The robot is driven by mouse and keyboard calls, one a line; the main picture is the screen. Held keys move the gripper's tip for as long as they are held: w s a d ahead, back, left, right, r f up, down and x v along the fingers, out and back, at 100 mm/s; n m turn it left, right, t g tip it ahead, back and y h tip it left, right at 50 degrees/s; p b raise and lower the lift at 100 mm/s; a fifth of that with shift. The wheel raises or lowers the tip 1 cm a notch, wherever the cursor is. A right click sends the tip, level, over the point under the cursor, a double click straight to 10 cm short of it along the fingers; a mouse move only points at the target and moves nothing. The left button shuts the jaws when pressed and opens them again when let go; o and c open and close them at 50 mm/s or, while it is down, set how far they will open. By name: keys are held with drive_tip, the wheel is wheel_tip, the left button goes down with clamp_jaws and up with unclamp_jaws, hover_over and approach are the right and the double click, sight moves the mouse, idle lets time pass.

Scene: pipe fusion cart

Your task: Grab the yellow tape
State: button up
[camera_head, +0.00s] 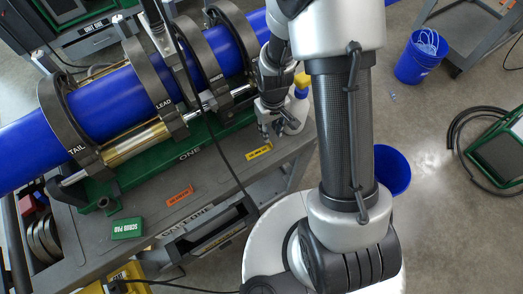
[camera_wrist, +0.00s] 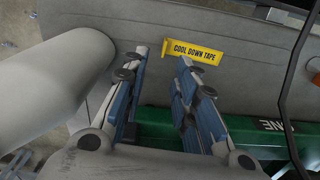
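The yellow tape (camera_head: 258,152) is a small flat yellow piece on the grey cart top, near its right front edge. In the wrist view the yellow tape (camera_wrist: 195,48) reads "COOL DOWN TAPE" and shows beyond my fingertips, toward the right finger. My gripper (camera_wrist: 162,58) is open, with nothing between its two blue-padded fingers.
The green fusion machine base (camera_head: 155,160) lies to the left. An orange label (camera_head: 179,196) and a green scrub pad (camera_head: 127,228) lie along the cart's front.

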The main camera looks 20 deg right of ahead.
sight(270, 143)
drive_tip(key=f, duration=0.1)
drive_tip(key=f+b, duration=0.1)
drive_tip(key=f, duration=0.1)
drive_tip(key=s+f, duration=0.1)
drive_tip(key=shift+a+f+b, duration=0.1)
drive_tip(key=shift+f+b, duration=0.2)
drive_tip(key=shift+f, duration=0.1)
drive_tip(key=shift+w+f, duration=0.1)
drive_tip(key=shift+f, duration=0.35)
drive_tip(key=shift+r, duration=0.1)
drive_tip(key=shift+c, duration=0.6)
clamp_jaws()
